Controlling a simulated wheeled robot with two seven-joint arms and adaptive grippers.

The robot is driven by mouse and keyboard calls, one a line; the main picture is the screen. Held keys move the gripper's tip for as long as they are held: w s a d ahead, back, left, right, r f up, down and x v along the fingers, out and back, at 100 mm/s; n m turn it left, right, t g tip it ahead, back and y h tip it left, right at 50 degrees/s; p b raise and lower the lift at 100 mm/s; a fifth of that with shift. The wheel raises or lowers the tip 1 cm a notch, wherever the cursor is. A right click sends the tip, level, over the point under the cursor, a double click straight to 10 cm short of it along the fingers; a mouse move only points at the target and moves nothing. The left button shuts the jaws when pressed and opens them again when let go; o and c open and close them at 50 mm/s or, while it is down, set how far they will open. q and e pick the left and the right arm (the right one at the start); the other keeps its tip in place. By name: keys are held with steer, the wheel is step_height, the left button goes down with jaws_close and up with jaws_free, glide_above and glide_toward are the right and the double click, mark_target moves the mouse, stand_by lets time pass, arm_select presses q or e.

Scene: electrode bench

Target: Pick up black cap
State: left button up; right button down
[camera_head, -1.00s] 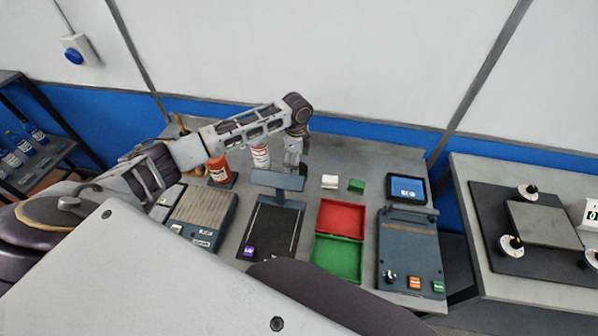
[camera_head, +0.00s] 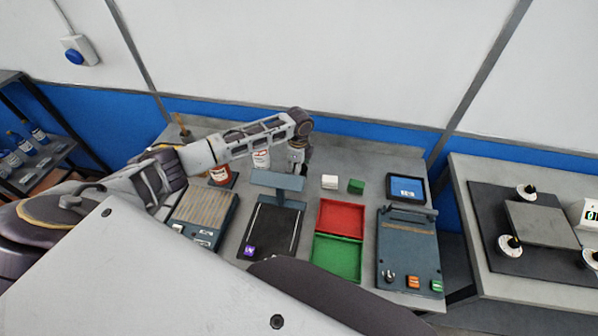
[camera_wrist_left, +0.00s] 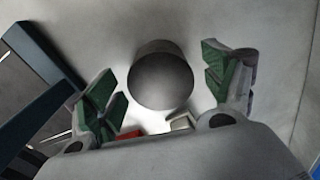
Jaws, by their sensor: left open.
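The black cap (camera_wrist_left: 160,78) is a dark round cylinder in the left wrist view, lying between the two green-padded fingers. My left gripper (camera_head: 296,168) is open, with visible gaps on both sides of the cap. The gripper also shows in the left wrist view (camera_wrist_left: 163,88). In the head view the cap is mostly hidden by the gripper and cannot be made out clearly. My right gripper is not in view.
A blue-grey stand (camera_head: 278,181) is just left of the gripper. A white block (camera_head: 329,182), a green block (camera_head: 356,186), a red tray (camera_head: 341,218) and a green tray (camera_head: 337,258) are to the right.

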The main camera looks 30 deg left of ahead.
arm_select(q)
steer(key=c, duration=0.8)
steer(key=shift+r, duration=0.15)
steer(key=shift+r+b, duration=0.4)
steer(key=shift+r, duration=4.5)
